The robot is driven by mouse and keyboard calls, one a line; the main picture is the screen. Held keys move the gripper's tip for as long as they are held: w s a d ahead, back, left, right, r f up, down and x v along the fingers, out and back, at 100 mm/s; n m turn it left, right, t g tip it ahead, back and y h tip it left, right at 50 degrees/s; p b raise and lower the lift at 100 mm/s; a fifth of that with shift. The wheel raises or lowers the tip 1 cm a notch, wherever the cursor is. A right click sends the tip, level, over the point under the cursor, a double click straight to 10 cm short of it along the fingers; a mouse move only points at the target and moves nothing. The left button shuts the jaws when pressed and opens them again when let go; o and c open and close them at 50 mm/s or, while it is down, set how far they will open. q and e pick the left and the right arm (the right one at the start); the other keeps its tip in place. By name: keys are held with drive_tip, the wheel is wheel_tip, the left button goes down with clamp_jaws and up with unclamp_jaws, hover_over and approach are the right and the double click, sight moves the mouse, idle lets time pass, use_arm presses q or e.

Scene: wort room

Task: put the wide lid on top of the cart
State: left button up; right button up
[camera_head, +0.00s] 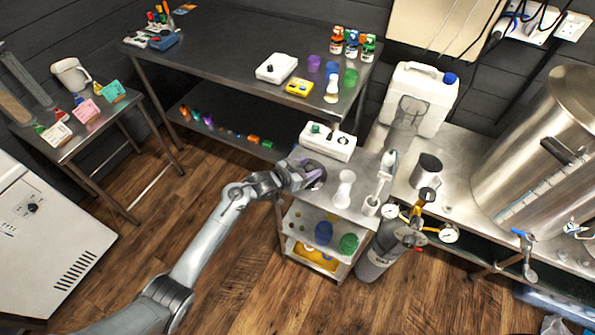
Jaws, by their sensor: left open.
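The cart (367,169) is a small metal trolley with shelves in the middle of the view. My left gripper (316,176) is open at the left part of the cart's top. A small greyish-purple round shape shows at its fingertips. It may be the wide lid, but it is partly hidden by the fingers and I cannot tell for sure. I cannot tell whether it touches the cart top. My right gripper is not in view.
On the cart top stand a white box with a green knob (328,141) and a white waisted piece (345,188). Blue (323,233) and green (348,243) pieces sit on a lower shelf. A gas cylinder (377,258) stands close at right. The floor in front is clear.

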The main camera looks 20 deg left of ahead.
use_arm(q)
drive_tip(key=p+v, duration=0.2)
drive_tip(key=v, duration=1)
drive_tip(key=s+d+n+g+y, duration=0.1)
drive_tip(key=s+g, duration=0.3)
drive_tip(key=s, duration=1.1)
drive_tip(key=s+d+f+n+g+y, duration=0.1)
drive_tip(key=s+g+y, duration=0.3)
drive_tip(key=s, duration=1.1)
drive_tip(key=shift+s+d+f+n+g+y, duration=0.25)
drive_tip(key=shift+d+n+g, duration=0.2)
drive_tip(key=shift+d, duration=0.4)
drive_tip(key=shift+r, duration=0.1)
